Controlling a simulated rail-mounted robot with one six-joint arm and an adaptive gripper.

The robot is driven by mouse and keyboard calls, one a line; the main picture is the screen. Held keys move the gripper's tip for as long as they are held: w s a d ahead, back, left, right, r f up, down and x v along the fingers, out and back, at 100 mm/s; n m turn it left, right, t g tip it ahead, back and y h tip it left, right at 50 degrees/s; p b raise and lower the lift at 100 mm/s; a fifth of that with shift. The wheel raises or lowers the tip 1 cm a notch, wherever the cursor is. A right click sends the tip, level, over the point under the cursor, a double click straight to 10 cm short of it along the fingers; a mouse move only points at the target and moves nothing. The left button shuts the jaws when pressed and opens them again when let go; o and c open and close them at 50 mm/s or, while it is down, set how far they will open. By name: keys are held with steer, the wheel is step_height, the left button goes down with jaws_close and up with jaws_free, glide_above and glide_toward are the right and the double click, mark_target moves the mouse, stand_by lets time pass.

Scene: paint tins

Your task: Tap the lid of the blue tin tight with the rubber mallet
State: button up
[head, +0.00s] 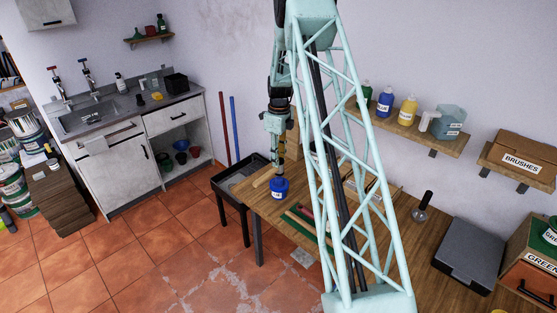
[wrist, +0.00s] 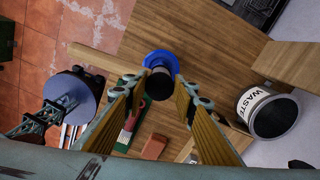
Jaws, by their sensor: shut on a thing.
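The blue tin (head: 279,190) stands upright on the wooden workbench, near its left end. It also shows in the wrist view (wrist: 158,56), just beyond my fingertips. My gripper (wrist: 160,86) points down over the tin, its fingers closed on the rubber mallet. The mallet has a dark round head (wrist: 160,84) between the fingertips and a pale wooden handle (wrist: 95,57) sticking out to the left. The head sits over the tin and hides part of its lid. I cannot tell whether it touches the lid or how the lid sits.
The workbench (wrist: 203,42) carries a green mat (wrist: 122,143) with a red tool close to the tin. A black stand (head: 232,190) adjoins the bench's left end. A shelf (head: 420,133) holds bottles behind.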

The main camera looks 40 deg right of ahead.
steer(key=shift+f+b, duration=0.65)
steer(key=shift+b, duration=0.05)
steer(key=shift+f+b, duration=0.5)
steer(key=shift+f, duration=0.35)
stand_by(1.5)
steer(key=shift+s+f, duration=0.1)
steer(key=shift+f, duration=0.05)
stand_by(1.7)
steer(key=shift+r, duration=1.05)
